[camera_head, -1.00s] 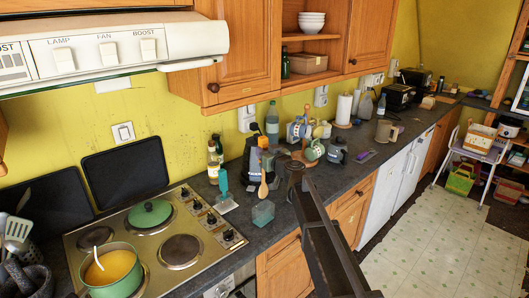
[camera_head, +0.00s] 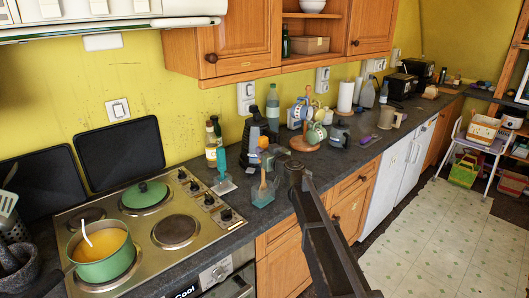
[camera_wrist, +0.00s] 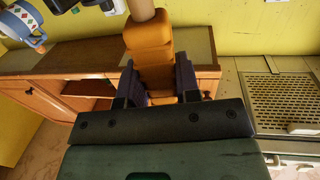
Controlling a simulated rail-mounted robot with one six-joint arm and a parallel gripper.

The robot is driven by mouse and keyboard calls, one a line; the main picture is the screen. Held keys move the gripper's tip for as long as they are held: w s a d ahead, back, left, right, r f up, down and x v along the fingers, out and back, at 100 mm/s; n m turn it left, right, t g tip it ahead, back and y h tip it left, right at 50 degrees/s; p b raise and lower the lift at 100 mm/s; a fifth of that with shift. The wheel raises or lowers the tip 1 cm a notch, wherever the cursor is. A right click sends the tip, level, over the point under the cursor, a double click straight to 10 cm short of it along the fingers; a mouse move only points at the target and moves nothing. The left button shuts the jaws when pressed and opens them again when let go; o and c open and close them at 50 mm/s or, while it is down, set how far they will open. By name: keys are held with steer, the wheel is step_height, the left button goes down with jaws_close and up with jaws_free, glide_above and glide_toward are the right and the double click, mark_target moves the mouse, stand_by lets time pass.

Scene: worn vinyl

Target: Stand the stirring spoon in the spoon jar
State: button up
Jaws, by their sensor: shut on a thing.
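The wooden stirring spoon (camera_head: 262,187) hangs upright, bowl end down, from my gripper (camera_head: 267,158) in the head view. My gripper is shut on its orange grip block (camera_wrist: 152,62), which fills the middle of the wrist view, with a dark finger on each side. The spoon jar (camera_head: 262,197) is a small teal, see-through box on the dark counter. The spoon's lower end overlaps the jar in the head view and looks within its outline. I cannot tell how deep it sits. The jar is not visible in the wrist view.
A teal-handled brush (camera_head: 222,172) stands just left of the jar. Behind are a dark grater-like object (camera_head: 253,130), bottles (camera_head: 211,148) and a mug tree (camera_head: 305,130). The hob (camera_head: 150,235) with a green pot (camera_head: 104,262) is at left. The counter's front edge is close to the jar.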

steer(key=shift+f, duration=0.3)
steer(key=shift+f, duration=0.15)
steer(key=o, duration=1.1)
steer(key=v, duration=1)
steer(key=shift+s+d, duration=0.3)
